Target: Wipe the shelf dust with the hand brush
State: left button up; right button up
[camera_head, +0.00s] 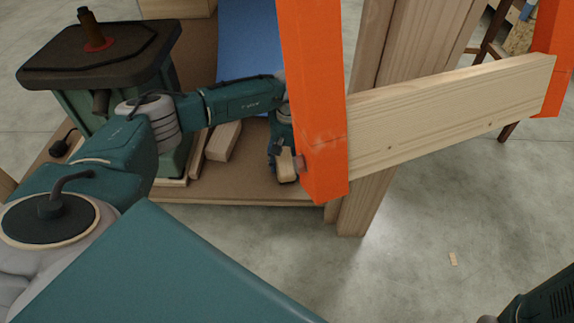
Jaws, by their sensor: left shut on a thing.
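My left arm reaches in from the left over the brown shelf board (235,190). My left gripper (284,158) hangs just above the board's front right part, close behind the orange upright. It is shut on a small pale wooden piece, which appears to be the hand brush (287,166). Much of the brush is hidden by the fingers and the orange upright, and I cannot see its bristles or whether it touches the board. No dust can be made out on the shelf. My right gripper does not show.
The orange upright (318,110) and a pale plank (450,112) stand close to the right of the gripper. A dark-topped green machine (100,60) stands on the board at left. Wood offcuts (222,141) and a blue panel (250,45) lie behind. Concrete floor is open in front.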

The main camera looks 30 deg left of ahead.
pick_arm(q)
jog(key=shift+w+d, duration=0.45)
jog(key=shift+d, duration=0.25)
jog(key=shift+w+d, duration=0.4)
jog(key=shift+d, duration=0.3)
jog(key=shift+w+d+f+b, duration=0.1)
jog(key=shift+w+d+b, duration=0.25)
jog(key=shift+d, duration=0.2)
jog(key=shift+w+d+b, duration=0.25)
jog(key=shift+d+b, duration=0.1)
jog(key=shift+d, duration=0.15)
jog(key=shift+w+d+b, duration=0.25)
jog(key=shift+w+d, duration=0.15)
jog(key=shift+d, duration=0.25)
jog(key=shift+w+d+b, duration=0.3)
jog(key=shift+w+d, duration=0.05)
jog(key=shift+d, duration=0.3)
jog(key=shift+w+d+b, duration=0.25)
jog(key=shift+w+d, duration=0.15)
jog(key=shift+d, duration=0.25)
jog(key=shift+r+p, duration=2.4)
jog(key=shift+r, duration=0.75)
